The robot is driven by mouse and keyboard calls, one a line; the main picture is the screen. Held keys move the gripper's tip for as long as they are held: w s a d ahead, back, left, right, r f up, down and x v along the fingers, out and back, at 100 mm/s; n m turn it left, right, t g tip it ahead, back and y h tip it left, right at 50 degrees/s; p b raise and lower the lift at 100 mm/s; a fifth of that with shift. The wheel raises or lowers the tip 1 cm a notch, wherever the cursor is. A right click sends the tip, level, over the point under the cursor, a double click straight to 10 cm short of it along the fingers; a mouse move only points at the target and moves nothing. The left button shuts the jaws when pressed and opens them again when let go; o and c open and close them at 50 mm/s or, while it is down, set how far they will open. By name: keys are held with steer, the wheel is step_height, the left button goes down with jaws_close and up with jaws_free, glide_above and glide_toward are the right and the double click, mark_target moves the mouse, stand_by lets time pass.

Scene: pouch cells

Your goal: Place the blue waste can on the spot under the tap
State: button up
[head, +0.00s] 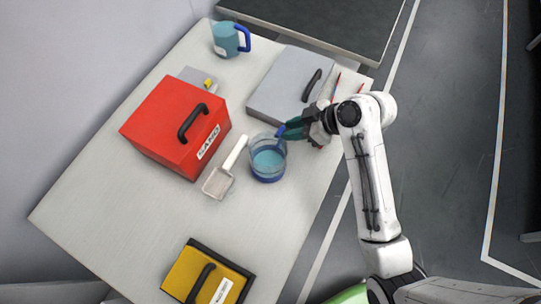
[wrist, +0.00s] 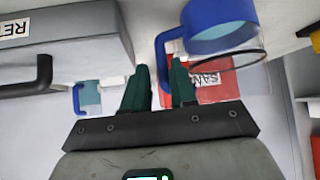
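A clear can with a blue base, blue contents and a blue handle (head: 268,160) stands upright near the table's right edge; I cannot tell if it touches the table. It also shows upside down in the wrist view (wrist: 218,22). A second, teal can with a blue handle (head: 226,40) stands at the far left corner, also in the wrist view (wrist: 90,98). My gripper (head: 290,129) is at the clear can's handle, its green fingers on either side of it in the wrist view (wrist: 160,70). Whether they press it is unclear. No tap or marked spot is recognisable.
A red box (head: 160,120) stands left of the clear can, with a white scoop (head: 221,180) between them. A grey case (head: 272,80) lies behind my gripper. A yellow box (head: 180,272) sits at the front. The table (head: 120,215) is bare at left front.

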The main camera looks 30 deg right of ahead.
mark_target(268, 150)
steer(key=shift+x, duration=2)
steer(key=shift+a, duration=0.1)
steer(key=shift+c, duration=0.2)
jaws_close()
steer(key=shift+r, duration=0.1)
